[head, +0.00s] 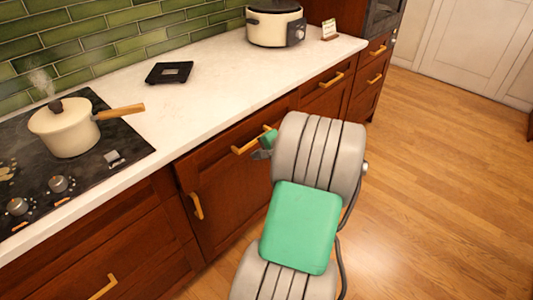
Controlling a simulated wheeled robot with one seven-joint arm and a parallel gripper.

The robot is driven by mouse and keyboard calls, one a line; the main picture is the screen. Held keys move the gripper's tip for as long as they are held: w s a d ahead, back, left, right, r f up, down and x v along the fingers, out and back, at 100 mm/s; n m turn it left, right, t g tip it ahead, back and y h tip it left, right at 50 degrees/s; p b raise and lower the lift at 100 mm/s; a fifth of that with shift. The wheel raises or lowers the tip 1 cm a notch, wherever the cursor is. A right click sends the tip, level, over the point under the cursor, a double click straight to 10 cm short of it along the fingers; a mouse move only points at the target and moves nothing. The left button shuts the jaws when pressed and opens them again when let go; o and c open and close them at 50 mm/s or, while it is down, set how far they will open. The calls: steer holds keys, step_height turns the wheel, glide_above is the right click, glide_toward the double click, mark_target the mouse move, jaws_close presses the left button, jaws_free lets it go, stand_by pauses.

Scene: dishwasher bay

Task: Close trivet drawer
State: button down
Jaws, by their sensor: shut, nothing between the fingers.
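The wooden drawer (222,150) under the counter, with a brass bar handle (246,144), is beside my gripper. Its front looks about flush with the cabinet, though my arm covers its right part, so a small gap cannot be ruled out. My gripper (262,154) shows only as a small dark tip with a green part, at the handle's right end. It is shut with nothing held. Whether it touches the drawer front is hidden by my arm. A flat black square item, perhaps a trivet (169,72), lies on the counter above.
A steaming cream pot (66,130) stands on the black cooktop (115,142) at left. A cream cooker (274,24) and small card (329,29) stand at the counter's far end. Another drawer (322,92) and a cabinet door (222,210) look shut. Wooden floor (440,190) is clear at right.

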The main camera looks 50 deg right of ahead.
mark_target(236, 144)
steer(key=shift+w+r, duration=0.15)
steer(key=shift+w, duration=1.75)
steer(key=w, duration=0.4)
steer(key=shift+w+a, duration=0.1)
steer(key=shift+w, duration=0.15)
steer(key=shift+r, duration=0.1)
